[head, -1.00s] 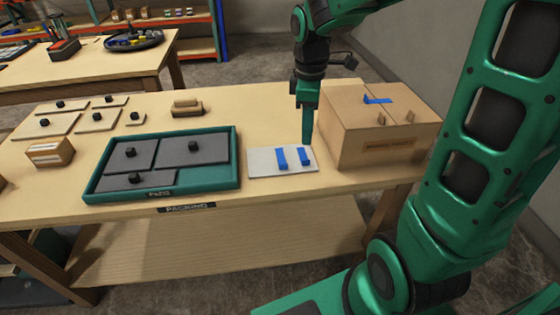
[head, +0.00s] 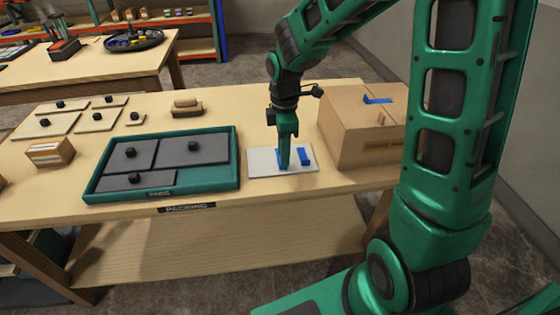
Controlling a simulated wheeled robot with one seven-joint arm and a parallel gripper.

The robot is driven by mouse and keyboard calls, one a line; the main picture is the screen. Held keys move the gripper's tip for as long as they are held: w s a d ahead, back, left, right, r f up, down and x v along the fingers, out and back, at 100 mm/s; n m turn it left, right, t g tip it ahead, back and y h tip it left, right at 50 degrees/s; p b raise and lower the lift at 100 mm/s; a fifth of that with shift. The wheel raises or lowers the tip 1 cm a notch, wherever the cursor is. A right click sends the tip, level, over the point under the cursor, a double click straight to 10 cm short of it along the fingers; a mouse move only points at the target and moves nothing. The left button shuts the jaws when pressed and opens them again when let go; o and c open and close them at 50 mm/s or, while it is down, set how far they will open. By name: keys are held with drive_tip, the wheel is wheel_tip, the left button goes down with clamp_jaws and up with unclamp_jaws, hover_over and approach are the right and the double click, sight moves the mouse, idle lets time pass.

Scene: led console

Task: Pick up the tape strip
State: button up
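Two blue tape strips lie on a pale plate near the table's front edge. The right strip (head: 305,155) is in plain view. The left strip (head: 279,160) is mostly hidden behind my gripper. The pale plate (head: 258,164) lies flat on the table. A third blue strip (head: 378,100) is on top of the cardboard box. My green gripper (head: 284,160) points down over the left strip, its tips at or just above it. From this angle the fingers overlap, so I cannot tell whether they are open or closed on the strip.
A cardboard box (head: 345,130) stands right of the plate. A teal tray (head: 212,182) with grey panels with black knobs is to the left. Light panels with knobs (head: 48,124) and small wooden blocks (head: 187,107) lie behind and left. The table between the tray and box behind the plate is clear.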

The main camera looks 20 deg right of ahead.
drive_tip(key=shift+f, duration=1.55)
clamp_jaws()
drive_tip(key=shift+r, duration=0.1)
